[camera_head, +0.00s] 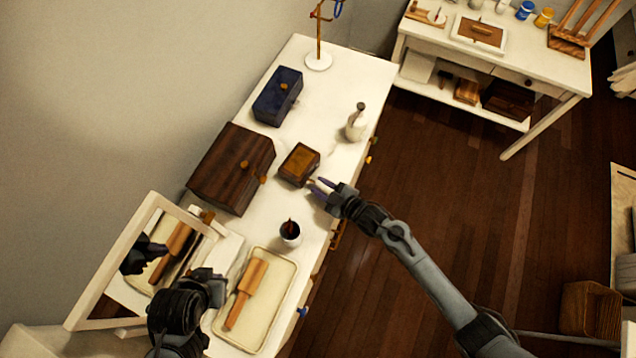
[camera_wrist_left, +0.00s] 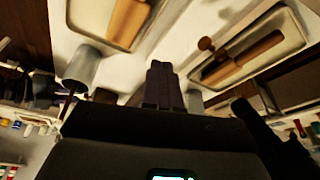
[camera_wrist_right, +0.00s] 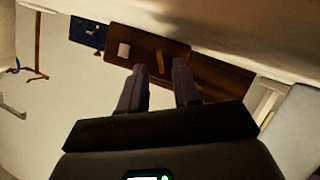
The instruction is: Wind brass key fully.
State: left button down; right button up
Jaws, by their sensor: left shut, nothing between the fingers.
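A small brown wooden box (camera_head: 299,164) sits on the white table in the head view. A small brass-coloured piece (camera_head: 310,183) shows at its near right side, beside my right fingertips; I cannot tell for sure that it is the key. My right gripper (camera_head: 322,187) is open next to that side of the box. In the right wrist view its fingers (camera_wrist_right: 159,85) stand apart, with a brass-coloured upright piece (camera_wrist_right: 160,62) seen beyond the gap. I see no contact. My left gripper (camera_head: 216,283) is low over the table's near end, and its fingers (camera_wrist_left: 163,80) are shut and empty.
A dark wooden box (camera_head: 232,168), a blue box (camera_head: 278,96), a pale bottle (camera_head: 355,124) and a cup (camera_head: 290,232) stand around the small box. A tray (camera_head: 278,318) with a wooden tool and a mirror (camera_head: 110,275) are near my left arm.

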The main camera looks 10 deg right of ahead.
jog(key=shift+x, duration=1)
jog(key=shift+c, duration=0.2)
grip_shut()
